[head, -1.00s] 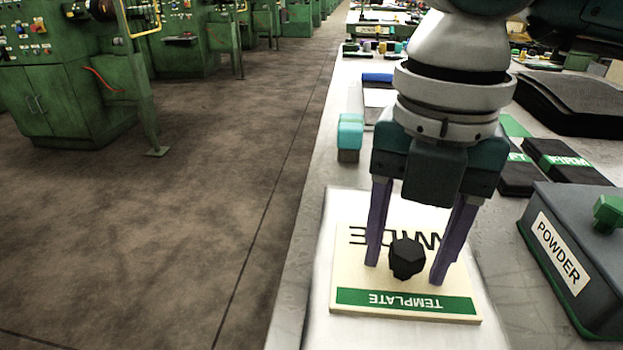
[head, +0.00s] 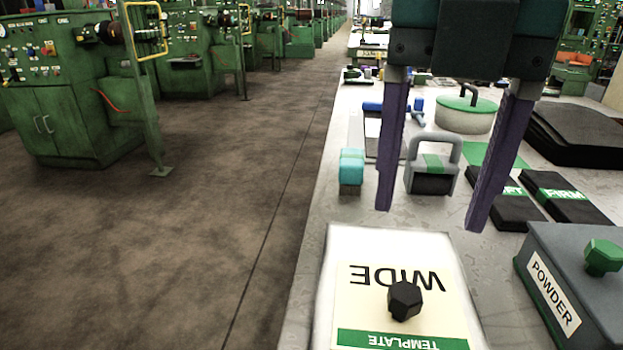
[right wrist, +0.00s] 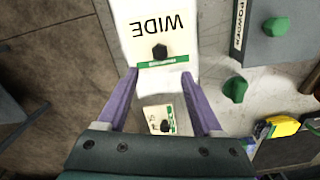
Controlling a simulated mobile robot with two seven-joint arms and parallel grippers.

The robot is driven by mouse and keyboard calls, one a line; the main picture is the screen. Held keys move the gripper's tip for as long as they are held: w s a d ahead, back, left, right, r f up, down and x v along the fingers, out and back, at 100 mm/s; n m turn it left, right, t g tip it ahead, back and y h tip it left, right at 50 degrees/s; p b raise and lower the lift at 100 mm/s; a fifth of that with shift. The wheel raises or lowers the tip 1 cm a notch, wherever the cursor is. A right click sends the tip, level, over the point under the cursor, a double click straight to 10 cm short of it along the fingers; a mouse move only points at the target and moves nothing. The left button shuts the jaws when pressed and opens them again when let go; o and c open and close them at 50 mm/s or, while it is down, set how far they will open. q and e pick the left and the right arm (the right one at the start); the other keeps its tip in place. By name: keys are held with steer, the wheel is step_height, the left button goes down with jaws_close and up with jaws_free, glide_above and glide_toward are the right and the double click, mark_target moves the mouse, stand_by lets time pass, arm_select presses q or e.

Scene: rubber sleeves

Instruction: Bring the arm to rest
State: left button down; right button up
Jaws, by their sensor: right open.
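My right gripper (head: 430,205) is open and empty, raised above the table, with its two purple fingers well apart. In the head view it hangs behind and above the cream template plate (head: 372,309), which is marked WIDE and TEMPLATE and has a black knob (head: 404,300). The plate lies on a white sheet (head: 450,262). In the right wrist view the right gripper (right wrist: 168,102) also shows open, with nothing between the fingers. The WIDE plate (right wrist: 180,38) lies beyond its fingertips there, and a second knobbed plate (right wrist: 155,118) shows between the fingers. My left gripper is not in view.
A grey POWDER box (head: 580,285) with a green knob stands at the right. Black packs (head: 560,196), a handled grey block (head: 432,178), a teal block (head: 351,170) and a green-lidded pot (head: 466,112) stand farther back. The table's left edge drops to open floor.

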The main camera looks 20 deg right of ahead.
steer(key=shift+r, duration=0.4)
